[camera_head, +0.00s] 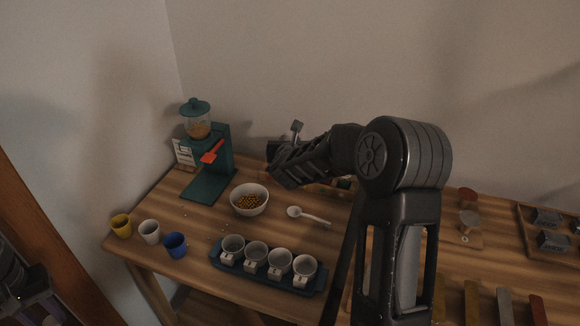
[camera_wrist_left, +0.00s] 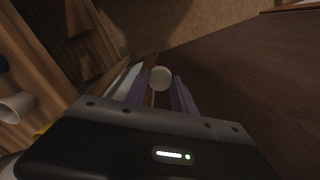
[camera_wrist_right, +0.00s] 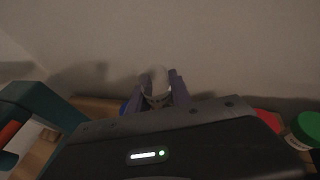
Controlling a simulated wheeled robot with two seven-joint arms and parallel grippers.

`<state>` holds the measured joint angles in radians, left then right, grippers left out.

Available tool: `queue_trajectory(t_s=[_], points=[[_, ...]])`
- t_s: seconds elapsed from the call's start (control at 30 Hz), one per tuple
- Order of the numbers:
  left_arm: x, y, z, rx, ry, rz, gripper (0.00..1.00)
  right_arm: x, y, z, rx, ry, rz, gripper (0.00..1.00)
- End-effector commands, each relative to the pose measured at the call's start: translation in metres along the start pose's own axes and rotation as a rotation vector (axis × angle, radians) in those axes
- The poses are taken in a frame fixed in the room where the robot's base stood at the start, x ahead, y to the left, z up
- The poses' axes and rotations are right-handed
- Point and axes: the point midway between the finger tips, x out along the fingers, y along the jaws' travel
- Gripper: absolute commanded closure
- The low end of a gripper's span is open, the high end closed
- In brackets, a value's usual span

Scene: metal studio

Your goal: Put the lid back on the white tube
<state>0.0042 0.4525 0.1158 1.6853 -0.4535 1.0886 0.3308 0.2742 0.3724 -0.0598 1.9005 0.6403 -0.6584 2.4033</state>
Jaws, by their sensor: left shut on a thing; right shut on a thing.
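My left gripper (camera_wrist_left: 161,88) is shut on a small white round piece, which looks like the lid (camera_wrist_left: 161,77), seen end-on between the purple fingers. My right gripper (camera_wrist_right: 160,92) is shut on a pale upright cylinder, which looks like the white tube (camera_wrist_right: 156,80). In the head view my right gripper (camera_head: 283,150) is raised above the back of the table, behind the bowl. My left arm shows only at the lower left edge there, well apart from the right gripper. The tube's lower end is hidden.
The wooden table (camera_head: 200,218) holds a green grinder (camera_head: 217,160), a white bowl (camera_head: 249,200), a spoon (camera_head: 308,215), a blue tray of cups (camera_head: 318,287) and loose cups at the left, including a blue cup (camera_head: 175,245). The wall stands close behind. The air left of the table is clear.

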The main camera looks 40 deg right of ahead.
Motion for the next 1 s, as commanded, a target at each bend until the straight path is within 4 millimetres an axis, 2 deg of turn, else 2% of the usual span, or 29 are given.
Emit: queue_trajectory(t_s=[0.1, 0.2, 0.53, 0.8, 1.0], points=[[0.0, 0.0, 0.0, 0.0, 0.0, 0.0, 1.0, 0.007, -0.001, -0.022, -0.002, 0.004, -0.001, 1.0], [0.0, 0.0, 0.0, 0.0, 0.0, 0.0, 1.0, 0.011, 0.0, -0.029, -0.001, 0.001, -0.001, 1.0], [0.0, 0.0, 0.0, 0.0, 0.0, 0.0, 1.0, 0.012, -0.001, -0.031, -0.001, 0.0, -0.001, 1.0], [-0.001, 0.0, 0.0, 0.0, 0.0, 0.0, 1.0, 0.022, -0.001, -0.06, -0.002, 0.002, -0.002, 1.0], [-0.001, 0.0, 0.0, 0.0, 0.0, 0.0, 1.0, 0.024, -0.001, -0.065, 0.0, -0.001, -0.001, 1.0]])
